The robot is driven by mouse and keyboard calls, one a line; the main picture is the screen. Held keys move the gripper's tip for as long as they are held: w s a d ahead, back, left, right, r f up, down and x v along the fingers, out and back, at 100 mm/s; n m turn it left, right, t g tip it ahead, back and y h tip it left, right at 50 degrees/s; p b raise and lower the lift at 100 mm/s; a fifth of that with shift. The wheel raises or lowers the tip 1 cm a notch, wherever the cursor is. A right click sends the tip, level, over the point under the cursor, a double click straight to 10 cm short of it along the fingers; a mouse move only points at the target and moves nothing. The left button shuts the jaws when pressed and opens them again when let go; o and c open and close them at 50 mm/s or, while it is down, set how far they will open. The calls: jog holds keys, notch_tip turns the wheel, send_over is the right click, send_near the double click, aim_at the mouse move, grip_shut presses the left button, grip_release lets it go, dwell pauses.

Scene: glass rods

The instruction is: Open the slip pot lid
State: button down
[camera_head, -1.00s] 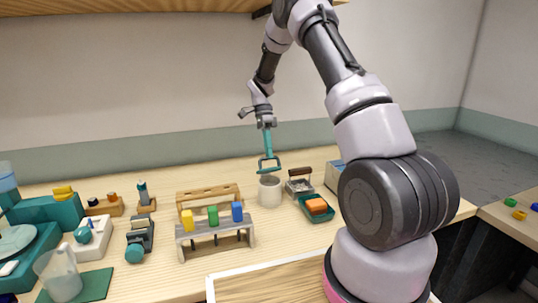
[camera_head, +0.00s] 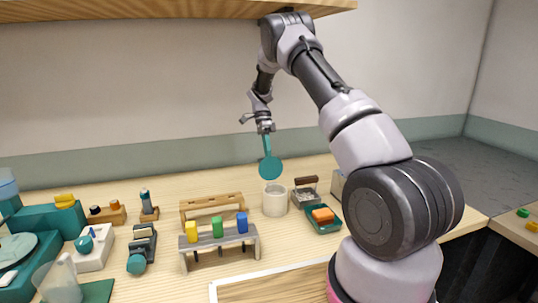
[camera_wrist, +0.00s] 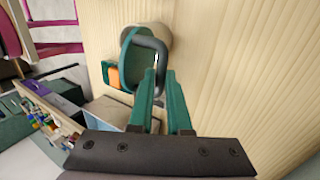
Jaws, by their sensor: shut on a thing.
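The slip pot (camera_head: 275,203) is a cream cylinder standing on the wooden bench. Its round teal lid (camera_head: 270,170) is off the pot's mouth, tipped steeply with its disc facing the head camera, just above the far rim. In the wrist view, the lid (camera_wrist: 131,48) has a dark loop handle (camera_wrist: 157,45), and part of the pot (camera_wrist: 158,36) shows behind it. My gripper (camera_head: 267,150) points down with long teal fingers. In the wrist view, the fingers (camera_wrist: 160,73) are closed on the loop handle. The inside of the pot is hidden.
A teal tray (camera_head: 322,227) with an orange block stands right of the pot, near a dark-handled container (camera_head: 305,196). A rack (camera_head: 219,238) with yellow, green and blue clips stands to the left. A framed wooden board (camera_head: 275,290) lies in front. A shelf (camera_head: 150,14) hangs overhead.

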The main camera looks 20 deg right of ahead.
jog(key=shift+w+f, duration=0.15)
jog(key=shift+f, duration=0.1)
dwell(0.4)
jog(key=c, duration=0.9)
grip_release()
jog(key=shift+o, duration=0.2)
jog(key=shift+w+r, duration=0.1)
jog(key=shift+r, duration=0.05)
jog(key=v, duration=1)
jog(key=shift+r, duration=0.3)
jog(key=shift+w, duration=0.15)
